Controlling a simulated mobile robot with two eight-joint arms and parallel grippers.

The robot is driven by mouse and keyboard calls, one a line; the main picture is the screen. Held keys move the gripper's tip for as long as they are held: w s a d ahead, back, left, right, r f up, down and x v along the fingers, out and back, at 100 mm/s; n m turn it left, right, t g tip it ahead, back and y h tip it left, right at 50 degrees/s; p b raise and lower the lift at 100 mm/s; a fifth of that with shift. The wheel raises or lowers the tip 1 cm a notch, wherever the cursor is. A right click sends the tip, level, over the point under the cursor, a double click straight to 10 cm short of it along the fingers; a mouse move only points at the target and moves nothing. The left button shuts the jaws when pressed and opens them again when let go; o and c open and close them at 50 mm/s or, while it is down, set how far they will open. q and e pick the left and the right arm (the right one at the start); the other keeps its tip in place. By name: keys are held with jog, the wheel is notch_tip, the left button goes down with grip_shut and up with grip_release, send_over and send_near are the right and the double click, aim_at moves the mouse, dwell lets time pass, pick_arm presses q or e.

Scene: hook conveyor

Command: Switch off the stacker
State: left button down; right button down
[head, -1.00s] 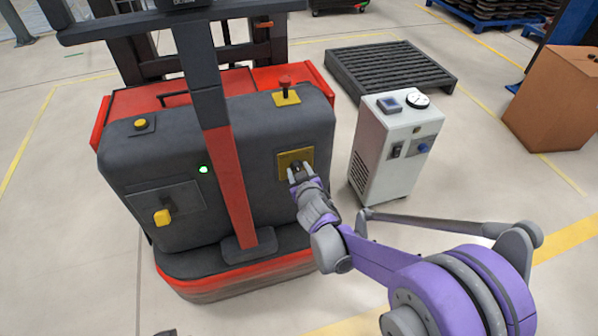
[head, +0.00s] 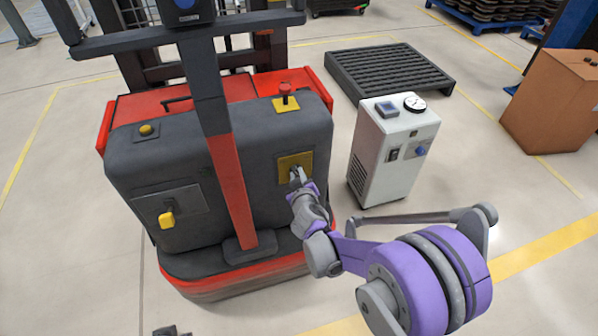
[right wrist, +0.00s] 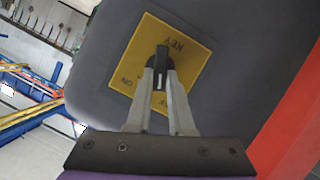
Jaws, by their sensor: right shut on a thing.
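The stacker is a grey and red machine (head: 130,175) with a dark mast. On its right side is a yellow key plate (head: 306,160), which also shows in the right wrist view (right wrist: 190,45), with KEY and ON readable and other lettering partly hidden by my fingers. A black key (right wrist: 162,55) stands out from the plate. My right gripper (head: 297,176) is at the plate, its two fingers (right wrist: 160,72) shut on the key. No green light shows lit on the stacker now. A small dark piece at the bottom edge may be my left gripper (head: 171,331).
A red knob (head: 285,88) on a yellow base and a yellow button (head: 146,129) sit on top of the stacker. A yellow lever (head: 167,219) is on its left front. A white cabinet (head: 380,165) stands close right of my right gripper. A cardboard box (head: 552,100) is farther right.

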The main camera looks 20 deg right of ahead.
jog(key=shift+a+n+h+p, duration=0.2)
jog(key=shift+n+h+p, duration=0.2)
jog(key=shift+n+p, duration=0.3)
pick_arm(q)
jog(key=shift+s+r, duration=0.1)
jog(key=shift+r, duration=1.25)
pick_arm(e)
jog(key=shift+f+n, duration=0.15)
jog(key=shift+n, duration=0.35)
jog(key=c, duration=0.8)
grip_release()
pick_arm(q)
jog(key=shift+r+p, duration=0.7)
pick_arm(e)
jog(key=v, duration=1.1)
jog(key=shift+a+f, duration=0.15)
jog(key=shift+f, duration=0.1)
